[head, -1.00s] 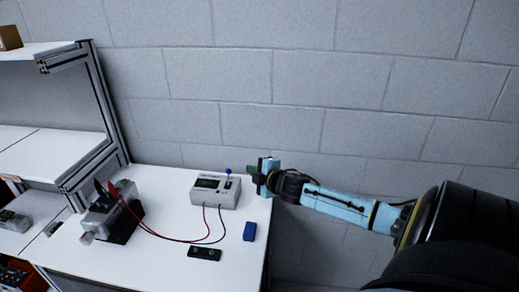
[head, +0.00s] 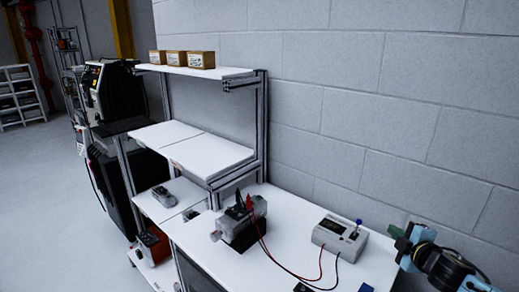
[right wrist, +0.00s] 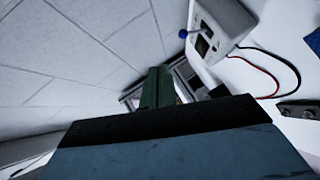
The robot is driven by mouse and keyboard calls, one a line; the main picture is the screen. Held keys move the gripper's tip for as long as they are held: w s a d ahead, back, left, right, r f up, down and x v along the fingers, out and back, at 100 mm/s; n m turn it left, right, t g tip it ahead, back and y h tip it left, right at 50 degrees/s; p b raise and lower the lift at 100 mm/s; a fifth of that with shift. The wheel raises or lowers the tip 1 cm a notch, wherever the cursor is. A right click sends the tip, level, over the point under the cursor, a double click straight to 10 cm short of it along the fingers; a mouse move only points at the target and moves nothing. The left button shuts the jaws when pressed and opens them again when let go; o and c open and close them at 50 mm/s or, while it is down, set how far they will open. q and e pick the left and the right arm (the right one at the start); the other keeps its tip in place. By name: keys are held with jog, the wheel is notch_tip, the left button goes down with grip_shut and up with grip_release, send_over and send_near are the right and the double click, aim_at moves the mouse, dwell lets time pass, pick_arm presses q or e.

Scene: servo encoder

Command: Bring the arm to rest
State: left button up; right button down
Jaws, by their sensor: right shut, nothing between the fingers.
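My right gripper (head: 399,238) is at the right edge of the head view, beside the right end of the white workbench (head: 190,240). Its fingers are shut and empty; their green tips (right wrist: 157,88) show together in the right wrist view. A grey-white meter box (head: 338,240) with a blue-knobbed lever stands on the bench, just left of the gripper and apart from it. Red and black leads run from the box to a servo motor (head: 243,225) on a black block, with clips on top. My left gripper is not in view.
A blue block (head: 365,288) and a dark strip (head: 303,288) are partly cut off at the bottom edge. A shelf frame (head: 262,125) with small cartons (head: 201,60) rises behind the bench. The block wall (head: 400,100) is close behind. Open floor (head: 50,200) lies left.

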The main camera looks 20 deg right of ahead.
jog(key=s+a+f+m+g, duration=0.3)
jog(key=s+a+f, duration=0.2)
jog(key=a, duration=0.2)
jog(key=s+a+f+m+g, duration=0.2)
jog(key=s+a+f+m, duration=0.1)
jog(key=s+a+f, duration=0.4)
jog(key=s+a+r+m+g+y, duration=0.3)
jog(key=s+a+m+g, duration=0.25)
jog(key=s+a, duration=1)
notch_tip(320, 180, down, 32)
jog(key=f+n+g+b, duration=0.1)
jog(key=g+b, duration=0.1)
jog(key=b, duration=0.5)
jog(key=s+d+f+b, duration=0.1)
jog(key=s+f+b, duration=0.2)
jog(key=s+f, duration=0.5)
jog(key=s+d+f+g+b, duration=0.1)
jog(key=s+f+b, duration=0.2)
jog(key=s+f, duration=0.6)
notch_tip(320, 180, down, 3)
jog(key=shift+d, duration=0.3)
